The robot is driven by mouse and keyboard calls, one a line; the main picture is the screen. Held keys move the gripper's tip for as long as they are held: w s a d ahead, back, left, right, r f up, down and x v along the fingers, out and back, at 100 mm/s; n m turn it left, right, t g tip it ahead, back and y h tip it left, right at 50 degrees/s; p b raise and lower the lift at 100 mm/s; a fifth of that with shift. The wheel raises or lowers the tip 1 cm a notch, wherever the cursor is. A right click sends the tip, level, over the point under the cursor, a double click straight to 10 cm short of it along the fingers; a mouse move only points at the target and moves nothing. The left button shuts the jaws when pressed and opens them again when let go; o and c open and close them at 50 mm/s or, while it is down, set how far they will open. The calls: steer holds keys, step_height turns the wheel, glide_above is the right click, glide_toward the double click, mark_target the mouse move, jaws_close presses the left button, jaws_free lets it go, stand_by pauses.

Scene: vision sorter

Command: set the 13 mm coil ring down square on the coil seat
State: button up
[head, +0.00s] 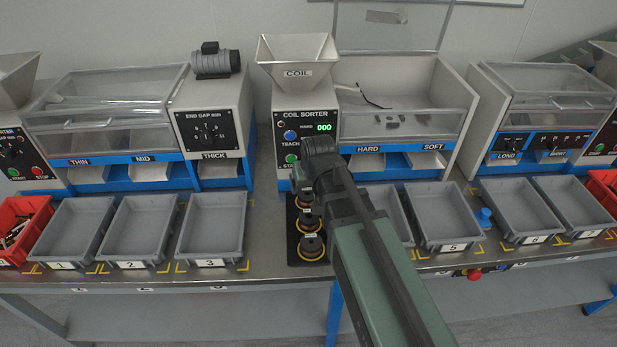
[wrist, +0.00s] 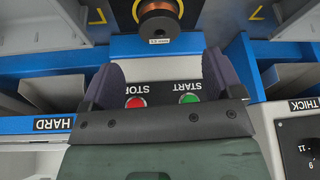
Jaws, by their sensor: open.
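In the wrist view, a copper-wound ring (wrist: 158,22) sits on a dark mount at the top edge, partly cut off. A small white label (wrist: 159,40) beside it seems to read 13 mm. My gripper (wrist: 161,60) is open, with nothing between its fingers. The ring lies beyond the fingertips, apart from them. In the head view, several dark coil pieces (head: 311,247) stand in a row on a black board (head: 294,258) at the table front. My arm partly covers this row. I cannot make out the coil seat for certain in either view.
The coil sorter (head: 305,118), reading 000, stands behind the black board. Its red stop button (wrist: 136,102) and green start button (wrist: 190,98) show between my fingers. Grey bins, such as bin 3 (head: 210,262) and bin 5 (head: 451,247), flank the board.

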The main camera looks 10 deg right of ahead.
steer(key=s+r+g, duration=0.1)
steer(key=s+g, duration=0.3)
steer(key=s, duration=0.9)
steer(key=shift+s+p, duration=0.35)
steer(key=shift+s, duration=0.05)
steer(key=shift+s+g, duration=0.15)
steer(key=shift+g, duration=0.15)
steer(key=shift+c, duration=1.8)
